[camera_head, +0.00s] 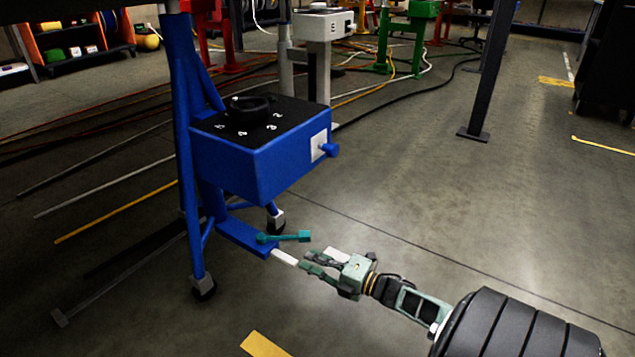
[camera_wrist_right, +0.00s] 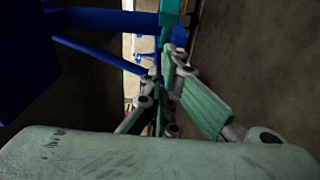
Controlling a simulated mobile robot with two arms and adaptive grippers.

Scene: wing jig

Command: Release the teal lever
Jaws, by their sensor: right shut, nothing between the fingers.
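The teal lever (camera_head: 288,238) is a short bar low on the blue stand, just above its blue foot bracket (camera_head: 243,237). It lies roughly level, with a block at each end. In the right wrist view, the teal lever (camera_wrist_right: 169,18) shows at the top, just beyond the fingers. My right gripper (camera_head: 309,263) is grey-green and reaches in from the lower right. Its fingers are shut with nothing between them, close to the lever's right end. I cannot tell whether they touch it. In the wrist view, the right gripper (camera_wrist_right: 163,78) points toward the lever. My left gripper is out of view.
The blue box (camera_head: 255,165) with a black dial (camera_head: 249,107) and a side knob (camera_head: 330,150) overhangs the lever. A blue leg (camera_head: 188,170) stands to its left. A dark post (camera_head: 489,75) stands at the back right.

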